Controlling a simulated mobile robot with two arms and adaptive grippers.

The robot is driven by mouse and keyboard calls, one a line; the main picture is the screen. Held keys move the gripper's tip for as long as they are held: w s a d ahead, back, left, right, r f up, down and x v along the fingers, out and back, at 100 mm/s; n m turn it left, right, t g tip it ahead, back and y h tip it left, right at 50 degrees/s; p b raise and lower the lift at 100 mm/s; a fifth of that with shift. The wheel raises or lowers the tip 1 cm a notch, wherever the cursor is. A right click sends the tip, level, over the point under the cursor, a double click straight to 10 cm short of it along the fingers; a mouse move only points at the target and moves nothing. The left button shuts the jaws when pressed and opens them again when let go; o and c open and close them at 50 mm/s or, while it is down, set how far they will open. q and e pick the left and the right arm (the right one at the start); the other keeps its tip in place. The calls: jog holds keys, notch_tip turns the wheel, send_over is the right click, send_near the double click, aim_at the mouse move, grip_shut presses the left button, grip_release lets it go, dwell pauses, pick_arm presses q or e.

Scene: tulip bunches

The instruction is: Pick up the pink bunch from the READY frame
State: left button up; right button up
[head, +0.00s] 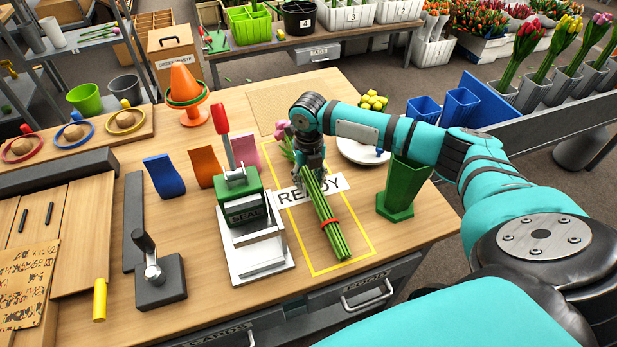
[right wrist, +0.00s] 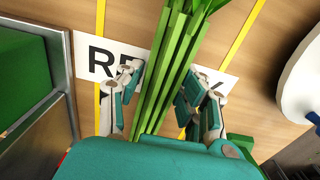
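The pink bunch lies in the yellow READY frame (head: 372,250), its green stems (head: 325,215) toward the front and its pink blooms (head: 283,130) toward the back. A red band circles the stems. My right gripper (head: 311,172) is over the upper stems, pointing down. In the right wrist view, the fingers of my right gripper (right wrist: 160,88) stand apart on both sides of the green stems (right wrist: 172,65); the blooms are outside that view. Whether the fingers touch the stems is not clear. My left gripper is not in view.
A green and white SEAL press (head: 245,205) stands close left of the frame. A green vase (head: 402,188) stands close right, with a white plate (head: 362,150) behind it. An orange cone (head: 187,85) and colored holders stand farther left.

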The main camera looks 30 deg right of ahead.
aim_at(308, 173)
grip_shut()
notch_tip(308, 173, up, 10)
jog(key=shift+r+b, duration=0.1)
jog(key=shift+b, duration=0.3)
dwell(0.3)
